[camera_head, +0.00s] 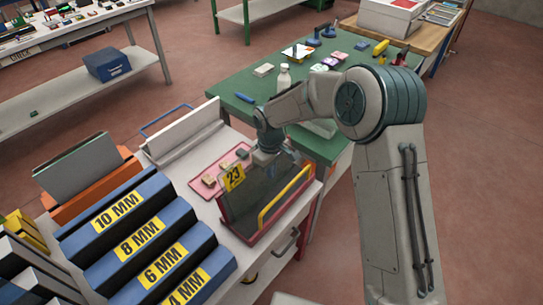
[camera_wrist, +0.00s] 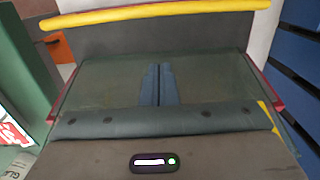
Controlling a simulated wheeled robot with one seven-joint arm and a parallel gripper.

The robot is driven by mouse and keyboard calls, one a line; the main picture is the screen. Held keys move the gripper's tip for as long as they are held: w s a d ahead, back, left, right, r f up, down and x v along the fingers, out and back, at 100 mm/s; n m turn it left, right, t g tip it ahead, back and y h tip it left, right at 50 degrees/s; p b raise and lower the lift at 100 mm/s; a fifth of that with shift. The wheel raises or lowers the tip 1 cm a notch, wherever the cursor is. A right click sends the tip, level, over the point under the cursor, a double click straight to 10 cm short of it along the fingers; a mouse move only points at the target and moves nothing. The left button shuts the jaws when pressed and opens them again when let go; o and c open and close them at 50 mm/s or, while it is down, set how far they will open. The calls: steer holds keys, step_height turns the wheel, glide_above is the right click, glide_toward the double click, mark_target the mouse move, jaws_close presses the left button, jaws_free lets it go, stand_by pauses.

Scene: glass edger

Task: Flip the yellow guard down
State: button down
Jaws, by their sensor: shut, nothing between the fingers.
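The yellow guard shows in the head view as a long yellow bar (camera_head: 286,197) along the right side of a red-framed dark panel (camera_head: 262,200) on the bench. In the wrist view the yellow bar (camera_wrist: 155,15) runs across the top, beyond my fingertips and apart from them. My gripper (camera_wrist: 159,70) is shut and empty, its two fingers together. A greenish see-through pane lies around the fingers in the wrist view; I cannot tell whether they touch it. In the head view my fingertips are hidden behind the panel and my wrist.
Blue racks marked 10, 8, 6 and 4 MM (camera_head: 140,240) fill the bench's left side. A pink tray (camera_head: 222,172) lies behind the panel. A green table (camera_head: 232,88) with bottles and tools stands beyond.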

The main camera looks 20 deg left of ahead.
steer(key=shift+s+d+f+p, duration=0.2)
steer(key=shift+s+d, duration=0.05)
steer(key=shift+d, duration=0.35)
steer(key=shift+s+d+f+p, duration=0.15)
steer(key=shift+s+d+f, duration=0.1)
steer(key=shift+d, duration=0.4)
steer(key=shift+s+d+f+p, duration=0.2)
steer(key=shift+s+d, duration=0.05)
steer(key=shift+d, duration=0.35)
